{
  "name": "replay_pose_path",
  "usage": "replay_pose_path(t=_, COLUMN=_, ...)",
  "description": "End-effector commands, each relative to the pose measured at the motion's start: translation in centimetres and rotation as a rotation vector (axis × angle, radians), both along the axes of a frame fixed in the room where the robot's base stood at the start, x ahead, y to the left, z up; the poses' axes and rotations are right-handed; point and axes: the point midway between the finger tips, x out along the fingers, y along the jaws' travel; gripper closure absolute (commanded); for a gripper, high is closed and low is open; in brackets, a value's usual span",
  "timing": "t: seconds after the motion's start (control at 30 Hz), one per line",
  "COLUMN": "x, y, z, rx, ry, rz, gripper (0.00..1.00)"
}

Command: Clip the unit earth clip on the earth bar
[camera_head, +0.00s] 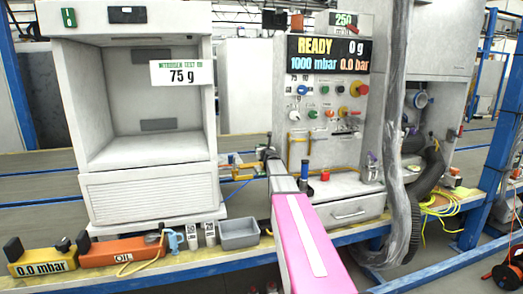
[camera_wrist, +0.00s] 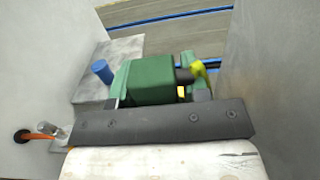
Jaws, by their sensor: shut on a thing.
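My gripper (camera_head: 268,153) is at the far end of my arm, in the gap between the white cabinet and the control panel. It is small and its fingers do not show clearly in the head view. In the wrist view a green block (camera_wrist: 152,82) sits at the jaws, behind a dark screwed bar. It has a black end and a yellow-green piece at its right, and appears to be the unit earth clip, held. A brass-coloured piece (camera_head: 243,171), possibly the earth bar, lies just left of my gripper. I cannot tell whether they touch.
The white cabinet (camera_head: 150,195) stands close on the left, the control panel (camera_head: 327,110) on the right. A blue cylinder (camera_wrist: 102,70) stands on a grey block. A silver fitting with an orange cable (camera_wrist: 22,136) is at lower left. A grey tray (camera_head: 240,234) sits at the bench front.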

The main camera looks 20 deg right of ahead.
Motion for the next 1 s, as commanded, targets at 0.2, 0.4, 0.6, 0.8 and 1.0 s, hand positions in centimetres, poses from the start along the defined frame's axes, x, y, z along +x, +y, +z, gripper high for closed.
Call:
replay_pose_path(t=0.2, x=0.0, y=0.0, z=-0.4, rx=0.0, ry=0.0, rz=0.001, gripper=0.83)
replay_pose_path(t=0.4, x=0.0, y=0.0, z=-0.9, rx=0.001, ry=0.0, rz=0.001, gripper=0.83)
replay_pose_path(t=0.6, x=0.0, y=0.0, z=-1.3, rx=0.0, ry=0.0, rz=0.001, gripper=0.83)
replay_pose_path(t=0.8, x=0.0, y=0.0, z=-1.7, rx=-0.001, ry=0.0, rz=0.0, gripper=0.83)
replay_pose_path(t=1.0, x=0.0, y=0.0, z=-2.2, rx=0.001, ry=0.0, rz=0.0, gripper=0.83)
